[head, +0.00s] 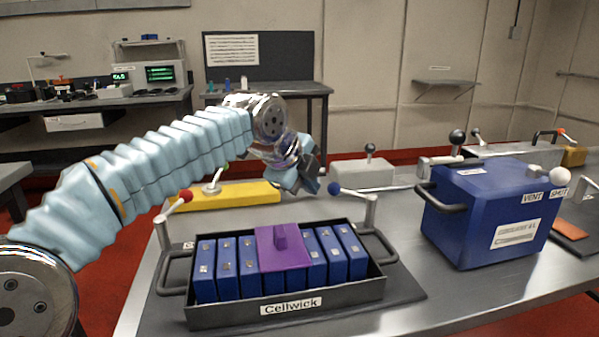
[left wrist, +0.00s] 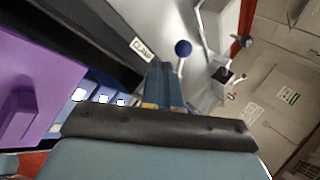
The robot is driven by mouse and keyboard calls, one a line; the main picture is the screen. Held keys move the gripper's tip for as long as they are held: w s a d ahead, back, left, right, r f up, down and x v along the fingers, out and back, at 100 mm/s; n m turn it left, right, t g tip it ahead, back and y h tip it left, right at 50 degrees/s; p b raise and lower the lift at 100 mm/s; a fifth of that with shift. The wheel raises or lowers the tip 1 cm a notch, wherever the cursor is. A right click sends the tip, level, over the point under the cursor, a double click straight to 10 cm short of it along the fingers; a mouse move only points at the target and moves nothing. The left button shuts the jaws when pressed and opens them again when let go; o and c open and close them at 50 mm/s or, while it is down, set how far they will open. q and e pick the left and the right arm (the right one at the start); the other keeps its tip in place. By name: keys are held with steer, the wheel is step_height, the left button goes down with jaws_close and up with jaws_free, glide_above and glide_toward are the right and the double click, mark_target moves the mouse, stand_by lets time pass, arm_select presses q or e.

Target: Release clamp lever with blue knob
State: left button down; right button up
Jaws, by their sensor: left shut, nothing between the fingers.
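The clamp lever's blue knob (head: 334,188) is at the left end of a metal lever arm (head: 356,192), which runs nearly level to an upright post (head: 370,213) at the back right of the Cellwick tray (head: 348,298). My left gripper (head: 308,184) is shut and empty, pointing down just left of the knob, above the tray's back edge. In the left wrist view, the closed fingers (left wrist: 167,83) reach toward the blue knob (left wrist: 183,48), which shows just beyond their tips with a gap in the picture. I cannot tell the exact distance. My right gripper is not in view.
The tray holds a row of blue battery cells (head: 225,268) under a purple cover (head: 283,248). A red-knob lever (head: 184,198) stands at its back left. A large blue case (head: 480,215) is to the right. A yellow block (head: 225,196) lies behind.

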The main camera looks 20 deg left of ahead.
mark_target(331, 194)
arm_select(q)
steer(key=w+f, duration=0.1)
steer(key=w, duration=0.1)
steer(key=w+d+f, duration=0.1)
steer(key=w+f+p, duration=0.1)
steer(key=w, duration=0.1)
steer(key=shift+w+d, duration=0.2)
steer(key=shift+w, duration=0.15)
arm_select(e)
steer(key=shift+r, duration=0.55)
